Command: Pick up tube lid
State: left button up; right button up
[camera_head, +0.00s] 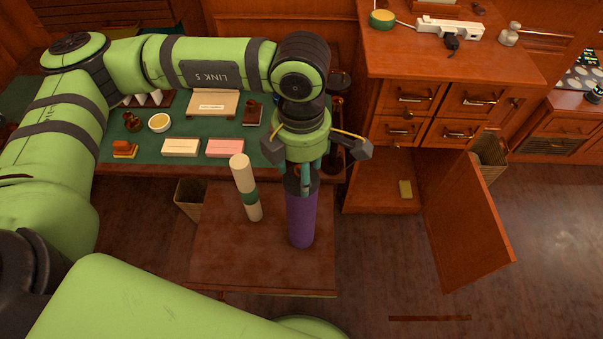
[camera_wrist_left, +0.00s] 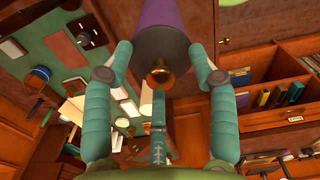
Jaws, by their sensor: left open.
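A purple tube (camera_head: 301,218) stands upright on the small wooden table (camera_head: 230,268), with a dark lid (camera_head: 291,185) at its top. In the left wrist view the purple tube (camera_wrist_left: 158,14) ends in a grey lid (camera_wrist_left: 163,46) with a gold knob (camera_wrist_left: 160,75). My left gripper (camera_head: 303,187) points down over the lid, partly hiding it. In the left wrist view the open teal fingers (camera_wrist_left: 160,52) lie on either side of the lid; I cannot tell whether they touch it. My right gripper is not in view.
A cream tube (camera_head: 243,178) with a green band stands just left of the purple one. A green-topped desk (camera_head: 140,155) with cards and stamps lies behind. A cabinet (camera_head: 455,70) with an open door (camera_head: 465,225) is at the right.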

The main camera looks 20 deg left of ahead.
pick_arm(q)
jog(key=shift+s, duration=0.1)
jog(key=c, duration=1.2)
jog(key=shift+o, duration=0.2)
